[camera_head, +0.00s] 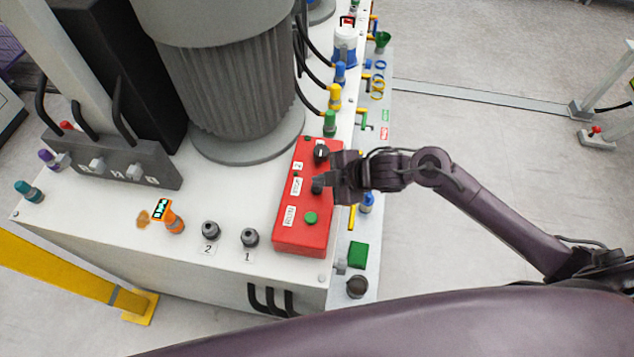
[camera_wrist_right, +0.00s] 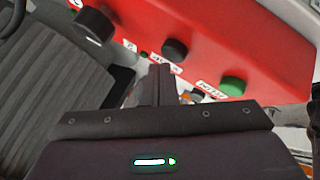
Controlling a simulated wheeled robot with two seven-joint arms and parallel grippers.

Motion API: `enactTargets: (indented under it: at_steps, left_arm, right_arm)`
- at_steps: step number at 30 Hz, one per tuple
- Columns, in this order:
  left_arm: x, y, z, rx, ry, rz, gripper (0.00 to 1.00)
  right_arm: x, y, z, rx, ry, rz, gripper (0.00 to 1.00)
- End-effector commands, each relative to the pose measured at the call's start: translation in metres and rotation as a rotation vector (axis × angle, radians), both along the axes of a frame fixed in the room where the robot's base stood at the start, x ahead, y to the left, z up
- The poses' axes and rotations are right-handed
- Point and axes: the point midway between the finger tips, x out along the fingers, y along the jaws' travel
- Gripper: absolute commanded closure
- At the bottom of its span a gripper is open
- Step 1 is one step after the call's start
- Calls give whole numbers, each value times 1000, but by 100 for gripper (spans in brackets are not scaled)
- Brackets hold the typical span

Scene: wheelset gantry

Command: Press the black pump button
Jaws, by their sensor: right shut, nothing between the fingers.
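The red control box (camera_head: 287,236) stands on the right part of the white machine top. It carries a black rotary knob (camera_head: 321,152), a black button (camera_head: 316,189) in the middle and a green button (camera_head: 310,218). My right gripper (camera_head: 326,183) reaches in from the right, its tips at the black button. In the right wrist view the shut, empty fingers (camera_wrist_right: 162,70) point at the black button (camera_wrist_right: 175,48), just short of it in the picture; I cannot tell whether they touch. The green button (camera_wrist_right: 232,86) is to the right. My left gripper is not in view.
A ribbed grey motor (camera_head: 225,90) stands behind and left of the box. Coloured valves and fittings line the right edge, including a yellow one (camera_head: 335,97). Two dark knobs (camera_head: 249,237) and an orange fitting (camera_head: 173,222) are left of the box.

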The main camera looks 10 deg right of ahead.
Motion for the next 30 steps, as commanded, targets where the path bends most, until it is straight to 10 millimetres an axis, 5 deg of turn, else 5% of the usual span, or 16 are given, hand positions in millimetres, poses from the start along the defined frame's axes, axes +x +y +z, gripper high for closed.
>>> enactTargets:
  at_steps: [14, 30]
  left_arm:
    - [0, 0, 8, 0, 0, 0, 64]
    - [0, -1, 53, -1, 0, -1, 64]
  right_arm:
    - [0, 0, 9, 1, -2, 0, 100]
    - [0, 0, 56, 1, -1, 1, 100]
